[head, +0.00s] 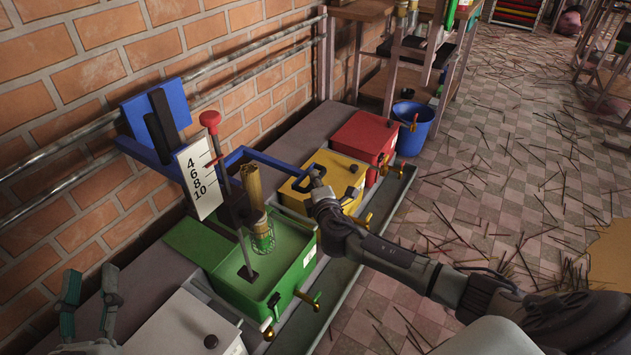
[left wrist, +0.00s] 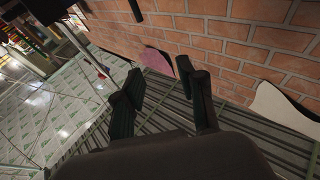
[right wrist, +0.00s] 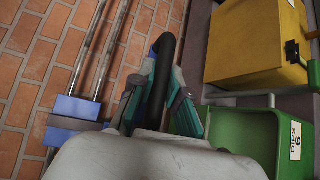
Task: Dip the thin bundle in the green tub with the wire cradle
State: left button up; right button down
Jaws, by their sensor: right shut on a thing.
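The green tub (head: 256,291) stands with its lid tilted back and greenish contents inside. The wire cradle (head: 262,238) is upright in it, holding a thin tan bundle (head: 252,187). I cannot tell how deep the cradle sits. A blue lever arm (head: 263,157) reaches from the wall bracket to a dark handle. My right gripper (head: 318,182) is shut on that handle; the right wrist view shows the black grip (right wrist: 163,65) between its teal fingers. The green tub (right wrist: 245,130) also shows there. My left gripper (head: 90,290) is open and empty at the lower left.
A white numbered scale (head: 199,180) and a red-knobbed rod (head: 210,119) stand beside the cradle. Yellow (head: 330,180) and red (head: 364,137) tubs stand farther along, a grey one (head: 185,330) nearer. Brass taps line the front. A blue bucket (head: 412,127) stands beyond.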

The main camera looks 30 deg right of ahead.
notch_tip(320, 180, up, 2)
jog(key=shift+r+p, duration=0.1)
jog(key=shift+p, duration=0.65)
pick_arm(q)
notch_tip(320, 180, down, 8)
jog(key=a+g+y, duration=0.1)
jog(key=g, duration=0.4)
jog(key=shift+r+y, duration=0.15)
jog(key=shift+y, duration=0.15)
pick_arm(e)
jog(key=shift+r, duration=0.1)
pick_arm(q)
jog(key=shift+a, duration=0.1)
pick_arm(e)
jog(key=c, duration=1.2)
grip_release()
jog(key=shift+o, duration=0.3)
jog(key=shift+s, duration=0.1)
jog(key=v, duration=1.1)
jog(key=shift+s+a, duration=0.15)
jog(key=shift+s, duration=0.25)
